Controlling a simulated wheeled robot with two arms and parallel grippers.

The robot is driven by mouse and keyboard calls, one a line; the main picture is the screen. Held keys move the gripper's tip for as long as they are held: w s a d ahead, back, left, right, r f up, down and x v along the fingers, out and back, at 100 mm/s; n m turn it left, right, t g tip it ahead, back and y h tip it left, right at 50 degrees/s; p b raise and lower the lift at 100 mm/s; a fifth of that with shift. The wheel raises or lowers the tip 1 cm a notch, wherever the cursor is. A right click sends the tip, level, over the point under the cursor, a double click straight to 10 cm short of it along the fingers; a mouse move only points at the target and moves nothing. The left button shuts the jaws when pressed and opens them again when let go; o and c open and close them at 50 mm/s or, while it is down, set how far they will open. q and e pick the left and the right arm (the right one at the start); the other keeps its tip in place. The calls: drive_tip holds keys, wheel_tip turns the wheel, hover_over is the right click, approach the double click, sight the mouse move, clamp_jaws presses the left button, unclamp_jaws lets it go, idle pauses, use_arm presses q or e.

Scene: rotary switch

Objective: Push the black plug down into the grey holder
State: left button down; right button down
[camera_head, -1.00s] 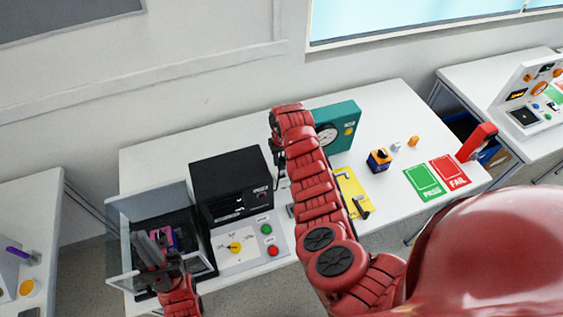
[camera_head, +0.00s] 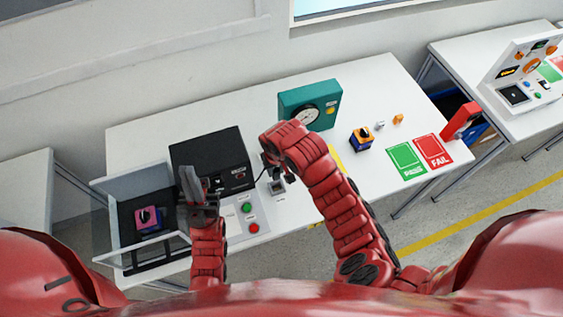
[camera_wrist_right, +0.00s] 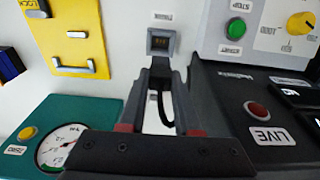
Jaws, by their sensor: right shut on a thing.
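The grey holder (camera_wrist_right: 163,41) has a square socket with a dark opening and sits on the white table. It also shows in the head view (camera_head: 278,187). My right gripper (camera_wrist_right: 162,85) is shut on the black plug (camera_wrist_right: 161,67), whose black cable loops between the fingers. The plug is right beside the holder in the wrist view; whether they touch is unclear. In the head view the right gripper is partly hidden by its own wrist. My left gripper (camera_head: 193,184) is in front of the black box, away from the plug; its jaw opening is unclear.
The black box (camera_head: 212,160) and a panel with green and red buttons (camera_head: 249,216) stand left of the holder. A teal gauge box (camera_head: 310,104) is behind it. Green and red mats lie right.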

sight(276, 178)
drive_tip(key=shift+f+b, duration=0.1)
drive_tip(key=shift+b, duration=0.25)
drive_tip(key=shift+f+b, duration=2.1)
drive_tip(key=shift+f, duration=0.7)
drive_tip(key=shift+b, duration=0.65)
drive_tip(key=shift+f+b, duration=1.35)
drive_tip(key=shift+f, duration=0.3)
drive_tip(key=c, duration=0.5)
unclamp_jaws()
drive_tip(key=shift+c, duration=0.2)
